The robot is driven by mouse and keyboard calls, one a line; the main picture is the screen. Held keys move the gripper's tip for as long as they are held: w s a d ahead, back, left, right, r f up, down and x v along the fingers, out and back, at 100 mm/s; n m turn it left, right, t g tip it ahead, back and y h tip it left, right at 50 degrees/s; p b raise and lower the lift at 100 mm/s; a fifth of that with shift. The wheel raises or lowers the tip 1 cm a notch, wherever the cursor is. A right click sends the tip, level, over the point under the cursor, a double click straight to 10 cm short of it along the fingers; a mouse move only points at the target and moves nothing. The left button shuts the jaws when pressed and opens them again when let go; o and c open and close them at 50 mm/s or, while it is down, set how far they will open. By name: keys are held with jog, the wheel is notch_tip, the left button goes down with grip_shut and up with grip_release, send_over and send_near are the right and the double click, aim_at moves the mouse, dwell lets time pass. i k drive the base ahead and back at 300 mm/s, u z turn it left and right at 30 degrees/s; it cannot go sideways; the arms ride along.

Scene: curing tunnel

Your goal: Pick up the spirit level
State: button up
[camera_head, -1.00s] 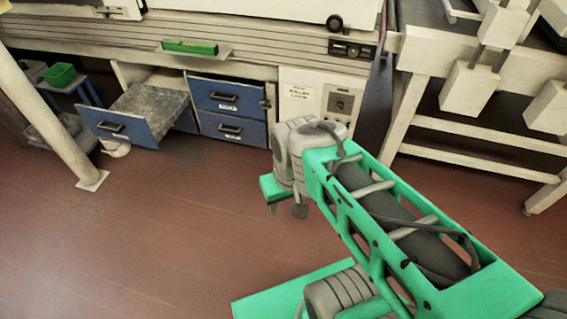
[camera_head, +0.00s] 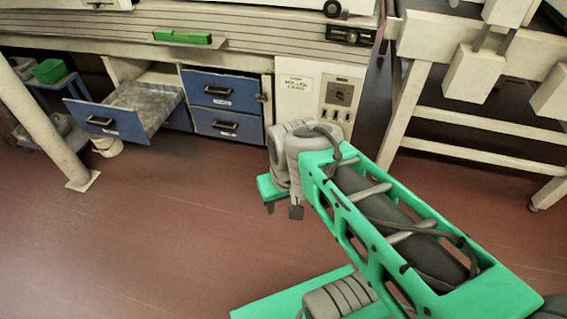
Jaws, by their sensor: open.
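What looks like the spirit level, a short dark bar with pale round marks (camera_head: 351,35), lies at the front edge of the long pale bench, above the control panel. My gripper (camera_head: 283,210) hangs at the end of my green arm, low over the red floor and well apart from the bar. Its two small dark fingertips are apart with nothing seen between them. The wrist hides part of the gripper.
A pale post (camera_head: 42,128) stands left, a white frame (camera_head: 404,112) right. The floor between is clear.

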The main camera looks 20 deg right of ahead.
aim_at(200, 38)
jog(key=z, duration=0.3)
jog(key=i, duration=0.95)
jog(key=u, duration=0.75)
jog(key=i, duration=0.55)
jog(key=u, duration=0.7)
jog(key=i, duration=0.55)
